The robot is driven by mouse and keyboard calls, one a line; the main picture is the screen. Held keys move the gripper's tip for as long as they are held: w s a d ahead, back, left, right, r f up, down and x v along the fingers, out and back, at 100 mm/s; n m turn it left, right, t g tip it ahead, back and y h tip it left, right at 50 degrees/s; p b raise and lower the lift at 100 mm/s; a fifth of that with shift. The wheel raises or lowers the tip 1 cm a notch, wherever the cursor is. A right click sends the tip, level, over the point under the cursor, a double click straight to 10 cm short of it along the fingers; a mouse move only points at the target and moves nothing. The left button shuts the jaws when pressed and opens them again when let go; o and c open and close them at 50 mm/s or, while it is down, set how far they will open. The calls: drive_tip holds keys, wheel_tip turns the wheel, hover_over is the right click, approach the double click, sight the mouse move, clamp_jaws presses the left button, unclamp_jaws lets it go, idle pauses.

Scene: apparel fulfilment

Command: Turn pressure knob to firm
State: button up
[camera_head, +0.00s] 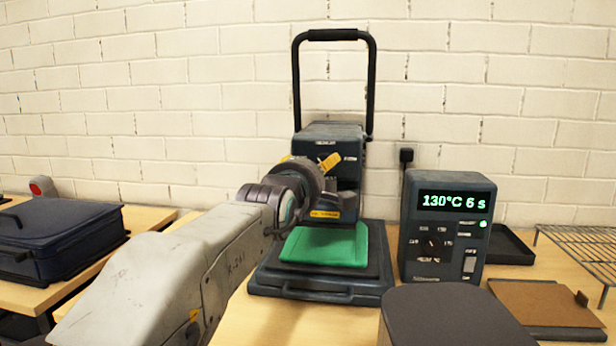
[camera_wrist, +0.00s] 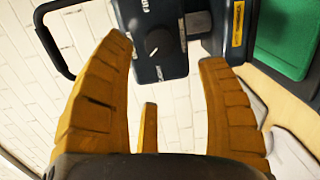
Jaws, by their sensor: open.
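The dark heat press (camera_head: 330,135) stands against the wall with its handle (camera_head: 333,35) raised. In the wrist view, a round dark knob (camera_wrist: 158,43) with a light pointer line sits on the press face, with small labels around it too blurred to read. The pointer slants diagonally. I cannot tell any contact. In the head view my gripper (camera_head: 330,165) is in front of the press, and my wrist hides part of the press face.
A green folded cloth (camera_head: 325,246) lies on the press's lower plate. Right of it, a control box (camera_head: 443,228) reads 130°C 6 s and has its own dial. A wire rack (camera_head: 590,245) and brown board (camera_head: 545,303) lie further right. A blue case (camera_head: 60,235) is left.

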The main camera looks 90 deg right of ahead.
drive_tip(key=shift+v, duration=1.65)
